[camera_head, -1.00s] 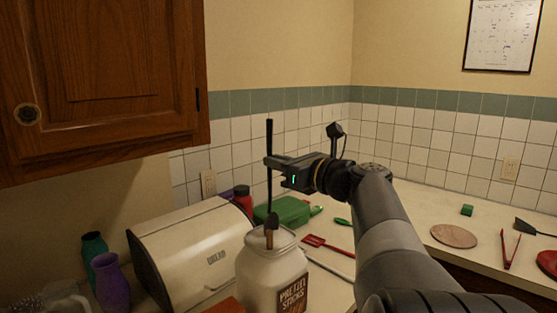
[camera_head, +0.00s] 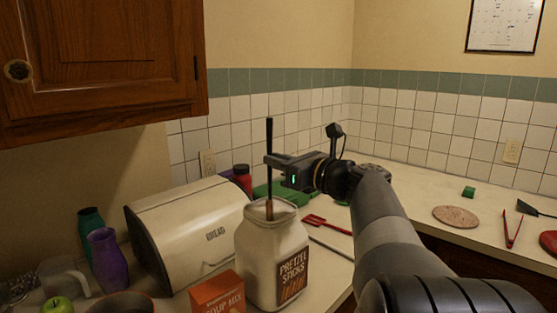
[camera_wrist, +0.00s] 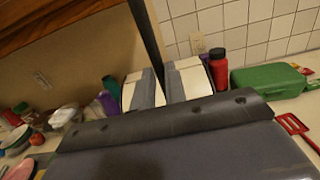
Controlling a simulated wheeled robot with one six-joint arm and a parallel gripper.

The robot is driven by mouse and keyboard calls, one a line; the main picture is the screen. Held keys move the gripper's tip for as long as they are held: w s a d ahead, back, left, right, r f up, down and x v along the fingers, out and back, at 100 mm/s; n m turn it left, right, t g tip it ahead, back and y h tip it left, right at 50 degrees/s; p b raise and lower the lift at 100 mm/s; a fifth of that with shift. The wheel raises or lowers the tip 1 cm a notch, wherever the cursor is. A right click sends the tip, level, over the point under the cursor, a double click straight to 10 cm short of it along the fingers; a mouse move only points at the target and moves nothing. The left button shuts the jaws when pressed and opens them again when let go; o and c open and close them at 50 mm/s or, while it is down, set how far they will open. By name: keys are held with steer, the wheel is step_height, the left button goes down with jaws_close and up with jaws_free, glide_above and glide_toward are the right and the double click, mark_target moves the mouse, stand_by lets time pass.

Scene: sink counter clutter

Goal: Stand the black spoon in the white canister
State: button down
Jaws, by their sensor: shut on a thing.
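The black spoon (camera_head: 269,140) is upright, handle up, in my gripper (camera_head: 268,162). My gripper is shut on its handle, which also shows in the wrist view (camera_wrist: 147,35). The white canister (camera_head: 262,250), a jar with a pretzel-sticks label, stands below and slightly in front of the gripper. The spoon's lower end reaches into the canister's open mouth, and its tip is hidden inside. A brownish piece shows in the mouth; I cannot tell whether it is part of the spoon. My gripper is above the rim, apart from the canister.
A bread box (camera_head: 195,232) stands left of the canister, and a soup mix box (camera_head: 218,294) in front. A green case (camera_head: 292,188), a red bottle (camera_head: 242,178) and a red spatula (camera_head: 325,222) lie or stand behind. Purple (camera_head: 107,257) and teal vessels are at left.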

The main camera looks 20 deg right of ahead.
steer(key=c, duration=1.4)
jaws_free()
steer(key=shift+o, duration=0.2)
steer(key=v, duration=1.1)
steer(key=shift+b, duration=0.35)
steer(key=shift+w+a+f, duration=0.1)
steer(key=shift+w, duration=0.1)
